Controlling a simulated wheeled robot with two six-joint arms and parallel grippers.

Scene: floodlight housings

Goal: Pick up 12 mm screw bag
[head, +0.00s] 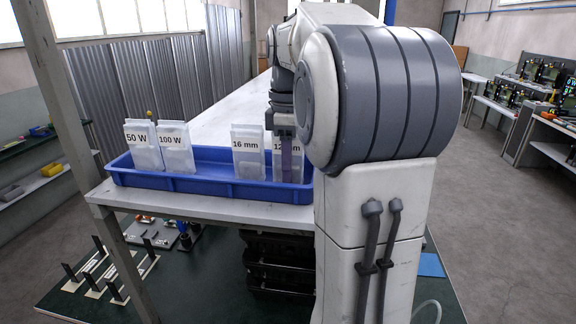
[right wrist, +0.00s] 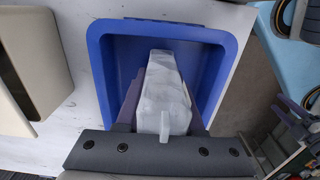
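The 12 mm screw bag (head: 285,171) is a pale pouch standing at the right end of the blue tray, its label partly covered. My right gripper (head: 287,141) points down over it, with a finger across the label. In the right wrist view the same bag (right wrist: 165,98) lies between the two fingers of my right gripper (right wrist: 163,112), close to both. I cannot tell whether they press on it. The bag shows no clear lift from the tray. My left gripper is not in view.
The blue tray (head: 212,184) stands on a white table (head: 225,209); its rim shows in the right wrist view (right wrist: 215,38). A 16 mm bag (head: 248,158) stands left of the gripper. A 100 W bag (head: 175,152) and a 50 W bag (head: 143,150) stand farther left. Black crates (head: 280,265) sit below.

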